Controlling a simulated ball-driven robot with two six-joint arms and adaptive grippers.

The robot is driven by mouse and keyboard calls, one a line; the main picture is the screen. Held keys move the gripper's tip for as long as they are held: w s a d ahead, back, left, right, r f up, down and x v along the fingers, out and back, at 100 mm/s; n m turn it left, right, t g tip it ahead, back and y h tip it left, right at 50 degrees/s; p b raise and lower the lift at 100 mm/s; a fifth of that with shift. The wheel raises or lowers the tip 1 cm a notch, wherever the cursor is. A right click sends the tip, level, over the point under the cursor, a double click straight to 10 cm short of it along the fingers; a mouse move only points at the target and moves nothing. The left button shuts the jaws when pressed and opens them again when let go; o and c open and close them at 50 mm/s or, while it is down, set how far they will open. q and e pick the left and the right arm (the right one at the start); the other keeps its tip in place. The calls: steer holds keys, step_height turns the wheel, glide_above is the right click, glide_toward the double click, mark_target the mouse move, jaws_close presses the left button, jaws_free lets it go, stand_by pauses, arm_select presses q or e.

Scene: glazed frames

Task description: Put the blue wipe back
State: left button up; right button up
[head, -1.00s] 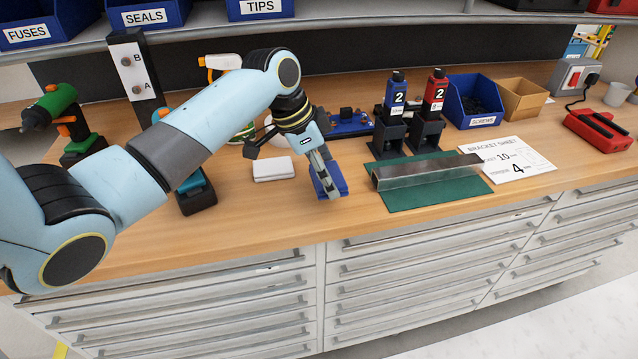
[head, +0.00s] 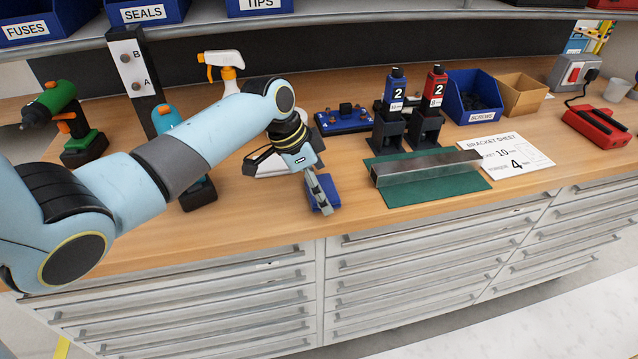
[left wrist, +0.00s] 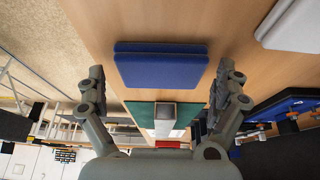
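The blue wipe (head: 322,200) is a flat blue pad at the front of the wooden bench, left of the green mat. It also shows in the left wrist view (left wrist: 160,70), with bench top around it. My left gripper (head: 320,192) points down over the wipe. In the left wrist view its two fingers (left wrist: 162,78) are spread, one on each side of the wipe, with a visible gap on both sides. Whether the wipe lies flat on the bench is hard to tell. My right gripper is not in view.
A white pad (head: 268,167) lies behind my left gripper, partly hidden. A green mat (head: 440,194) with a metal channel (head: 425,170) lies to the right. Two bottles in black holders, a spray bottle (head: 225,75) and a blue fixture (head: 343,121) stand further back. The front edge is close.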

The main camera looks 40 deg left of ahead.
arm_select(q)
steer(key=shift+r, duration=0.15)
steer(key=v, duration=1.2)
steer(key=shift+s, duration=0.1)
